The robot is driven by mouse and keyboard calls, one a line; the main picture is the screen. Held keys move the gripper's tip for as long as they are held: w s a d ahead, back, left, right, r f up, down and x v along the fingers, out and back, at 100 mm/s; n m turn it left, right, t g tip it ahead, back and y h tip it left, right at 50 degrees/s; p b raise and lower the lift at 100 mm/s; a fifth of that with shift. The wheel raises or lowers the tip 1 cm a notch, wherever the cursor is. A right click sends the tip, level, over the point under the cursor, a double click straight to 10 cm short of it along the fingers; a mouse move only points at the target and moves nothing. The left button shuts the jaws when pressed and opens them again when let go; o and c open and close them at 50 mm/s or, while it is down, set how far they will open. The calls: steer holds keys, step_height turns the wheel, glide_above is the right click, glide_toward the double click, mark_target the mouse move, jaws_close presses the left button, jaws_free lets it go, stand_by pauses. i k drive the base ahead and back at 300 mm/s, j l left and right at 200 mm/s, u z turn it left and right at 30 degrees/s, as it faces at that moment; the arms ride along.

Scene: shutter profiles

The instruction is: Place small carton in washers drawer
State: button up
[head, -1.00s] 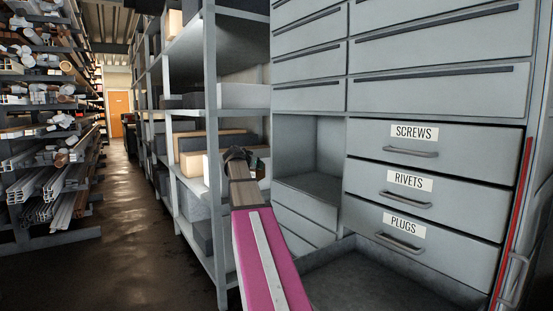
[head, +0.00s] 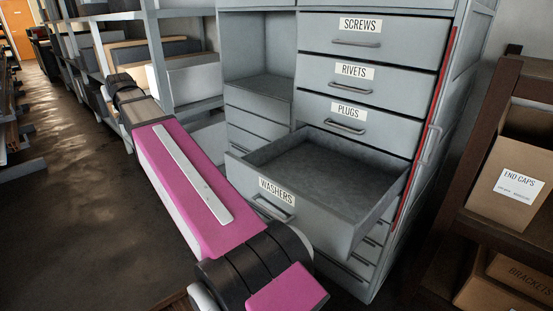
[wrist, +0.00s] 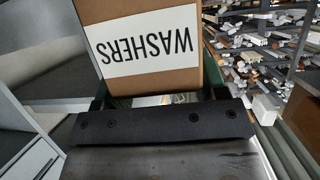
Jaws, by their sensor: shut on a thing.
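The small carton (wrist: 150,84) is brown cardboard with a white label reading WASHERS, upside down in the wrist view. My gripper (wrist: 157,101) is shut on it, with one dark finger at each side of its lower part. The carton's top is cut off by the picture edge. The washers drawer (head: 320,165) is grey, pulled open below the PLUGS drawer, and its visible inside is empty. The head view shows my pink arm left of the drawer, but neither my gripper nor the carton can be made out there.
The SCREWS (head: 357,42), RIVETS (head: 352,85) and PLUGS (head: 348,120) drawers are shut above the open one. A brown rack with an END CAPS carton (head: 515,185) stands at right. Grey shelving (head: 160,60) stands at left; the aisle floor (head: 60,200) is clear.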

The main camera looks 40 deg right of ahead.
mark_target(316, 176)
steer(key=k+l+z, duration=0.1)
steer(key=k+l, duration=0.3)
steer(key=k+l+z, duration=0.1)
steer(key=k+l, duration=0.3)
steer(key=k+l+z, duration=0.1)
steer(key=k+l, duration=0.25)
steer(key=l, duration=0.25)
steer(key=k+l+z, duration=0.1)
steer(key=k+l, duration=0.25)
steer(key=l, duration=0.15)
